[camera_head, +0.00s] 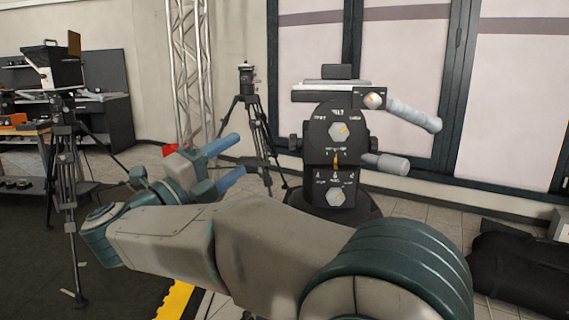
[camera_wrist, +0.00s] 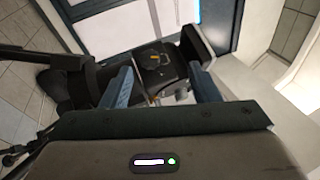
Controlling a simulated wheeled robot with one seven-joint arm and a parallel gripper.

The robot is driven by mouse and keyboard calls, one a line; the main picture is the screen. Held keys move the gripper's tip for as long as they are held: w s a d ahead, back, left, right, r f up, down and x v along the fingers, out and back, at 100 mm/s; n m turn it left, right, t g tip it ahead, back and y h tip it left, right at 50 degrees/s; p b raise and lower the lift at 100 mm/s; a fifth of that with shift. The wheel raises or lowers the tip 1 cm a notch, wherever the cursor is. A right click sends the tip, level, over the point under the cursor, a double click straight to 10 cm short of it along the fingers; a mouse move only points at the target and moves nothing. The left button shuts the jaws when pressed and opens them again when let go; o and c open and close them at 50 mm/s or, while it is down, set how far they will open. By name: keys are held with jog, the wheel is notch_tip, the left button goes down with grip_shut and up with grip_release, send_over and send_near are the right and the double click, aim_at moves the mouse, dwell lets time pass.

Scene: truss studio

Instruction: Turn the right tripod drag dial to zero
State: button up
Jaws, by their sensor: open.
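A dark tripod head (camera_head: 324,152) stands right of centre in the head view. Its upper face bears a grey hexagonal dial (camera_head: 339,132) with an orange mark, under lettering that seems to read TILT. A similar lower dial (camera_head: 336,197) sits below; the small scale marks are unreadable. My gripper (camera_head: 241,154), with two blue fingers, is open and empty, left of the head and apart from it in the picture. In the wrist view, a dark dial with a yellow mark (camera_wrist: 152,60) shows between the open fingers, beyond their tips; I cannot tell which dial it is.
A pan handle (camera_head: 387,163) and a pale upper handle (camera_head: 414,116) stick out right of the head. Another tripod (camera_head: 247,100) stands behind, by a metal truss (camera_head: 190,70). A third tripod (camera_head: 66,185) is at left. A black bag (camera_head: 518,268) lies at right.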

aim_at(295, 143)
jog(key=w+d+m+g+h+b, duration=0.1)
jog(key=w+d+m+g, duration=0.1)
jog(key=w+d, duration=0.5)
jog(key=d, duration=0.2)
jog(key=shift+d+r, duration=0.35)
jog(key=shift+d, duration=0.05)
jog(key=c, duration=1)
